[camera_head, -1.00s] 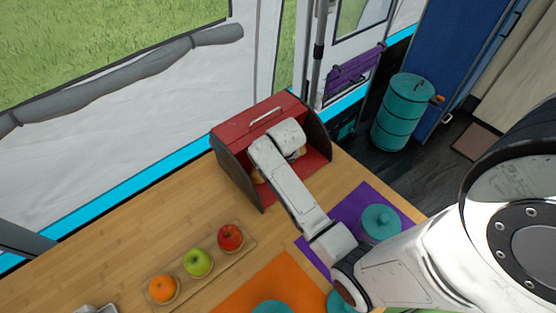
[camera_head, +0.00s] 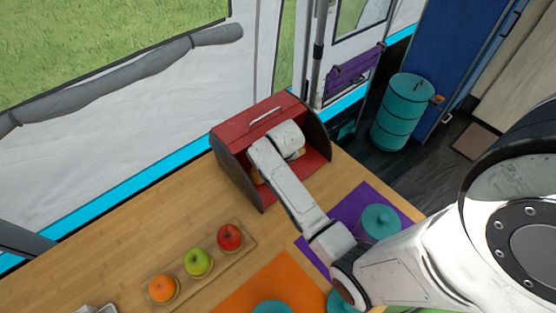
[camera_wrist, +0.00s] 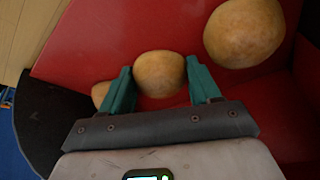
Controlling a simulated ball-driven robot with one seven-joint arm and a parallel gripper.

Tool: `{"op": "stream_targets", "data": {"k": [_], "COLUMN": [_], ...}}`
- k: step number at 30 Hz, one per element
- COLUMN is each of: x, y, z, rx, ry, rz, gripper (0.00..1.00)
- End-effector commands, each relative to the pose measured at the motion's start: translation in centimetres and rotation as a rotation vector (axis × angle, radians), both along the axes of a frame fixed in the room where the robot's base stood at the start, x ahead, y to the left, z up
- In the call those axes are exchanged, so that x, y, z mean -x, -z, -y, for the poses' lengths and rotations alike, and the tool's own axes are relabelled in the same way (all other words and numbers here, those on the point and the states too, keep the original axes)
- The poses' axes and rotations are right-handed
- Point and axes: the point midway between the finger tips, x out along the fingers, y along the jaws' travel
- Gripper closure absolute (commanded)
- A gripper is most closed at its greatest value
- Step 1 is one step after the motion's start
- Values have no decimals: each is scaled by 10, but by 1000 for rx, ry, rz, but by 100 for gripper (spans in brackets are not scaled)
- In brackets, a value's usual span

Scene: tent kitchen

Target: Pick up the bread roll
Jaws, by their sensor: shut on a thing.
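A round tan bread roll (camera_wrist: 159,73) sits between the teal fingers of my gripper (camera_wrist: 161,88) in the wrist view. My gripper is shut on this roll, with one finger on each side. A second roll (camera_wrist: 244,32) lies at the upper right, apart from the fingers. Part of a third roll (camera_wrist: 100,94) shows left of the left finger. The rolls are inside a red bread box (camera_head: 235,133) with dark sides. In the head view my wrist reaches into the box and hides the gripper and most of the rolls.
A wooden tray (camera_head: 204,262) on the wooden counter (camera_head: 130,245) holds an orange (camera_head: 162,288), a green apple (camera_head: 197,262) and a red apple (camera_head: 229,237). The box's side walls and top surround my wrist closely.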

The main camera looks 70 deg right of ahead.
Motion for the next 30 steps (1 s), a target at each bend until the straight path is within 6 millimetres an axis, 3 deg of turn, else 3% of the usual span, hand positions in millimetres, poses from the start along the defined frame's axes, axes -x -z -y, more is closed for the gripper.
{"op": "stream_targets", "data": {"k": [7, 12, 24, 30], "x": [-1, -1, 52, 89], "y": [-10, -32, -94, -107], "z": [0, 0, 7, 11], "rx": [1, 2, 2, 1], "ry": [0, -2, 3, 3], "rz": [2, 4, 3, 1], "gripper": [66, 66, 67, 67]}}
